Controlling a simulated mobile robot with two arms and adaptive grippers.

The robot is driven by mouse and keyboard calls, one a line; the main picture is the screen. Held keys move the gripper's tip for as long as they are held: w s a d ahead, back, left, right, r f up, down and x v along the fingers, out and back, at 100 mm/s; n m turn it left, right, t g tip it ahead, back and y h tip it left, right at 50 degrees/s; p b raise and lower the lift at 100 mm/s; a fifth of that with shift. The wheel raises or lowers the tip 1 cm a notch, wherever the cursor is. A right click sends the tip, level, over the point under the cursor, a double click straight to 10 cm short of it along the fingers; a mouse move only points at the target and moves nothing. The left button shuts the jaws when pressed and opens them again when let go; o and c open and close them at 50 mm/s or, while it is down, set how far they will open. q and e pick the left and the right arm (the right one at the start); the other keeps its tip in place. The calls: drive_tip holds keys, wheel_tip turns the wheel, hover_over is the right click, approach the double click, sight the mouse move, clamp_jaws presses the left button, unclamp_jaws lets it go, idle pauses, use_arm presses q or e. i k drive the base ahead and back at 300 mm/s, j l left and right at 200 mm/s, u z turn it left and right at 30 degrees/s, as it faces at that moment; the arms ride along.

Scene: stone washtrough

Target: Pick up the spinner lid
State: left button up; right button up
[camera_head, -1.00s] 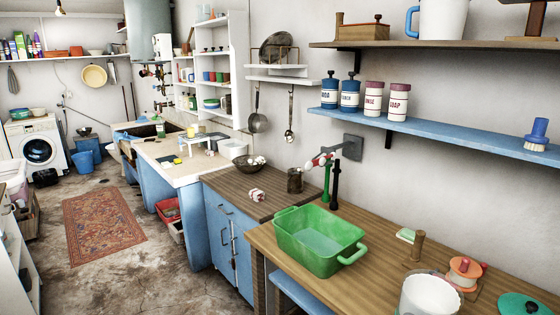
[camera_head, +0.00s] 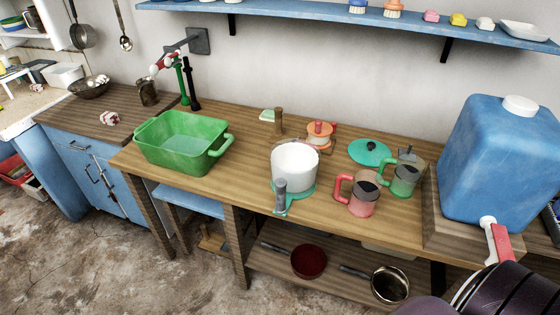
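Two lid-like things lie toward the back of the wooden table; I cannot tell for certain which is the spinner lid. One is a round orange piece with a red knob (camera_head: 320,136), behind a white bowl. The other is a flat teal lid with a black knob (camera_head: 370,151), to the right of it. The white bowl (camera_head: 295,172) stands on a teal base with a grey upright handle in front. Neither of my grippers is in view; only a dark part of my arm shows at the bottom right.
A green basin (camera_head: 183,150) stands on the left of the wooden table (camera_head: 230,185). Red (camera_head: 361,197) and green (camera_head: 403,181) handled jugs stand right of the bowl. A large blue container (camera_head: 500,160) stands at the right. Pans (camera_head: 308,261) lie on the lower shelf.

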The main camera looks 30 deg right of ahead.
sight(366, 152)
drive_tip(key=z, duration=1.65)
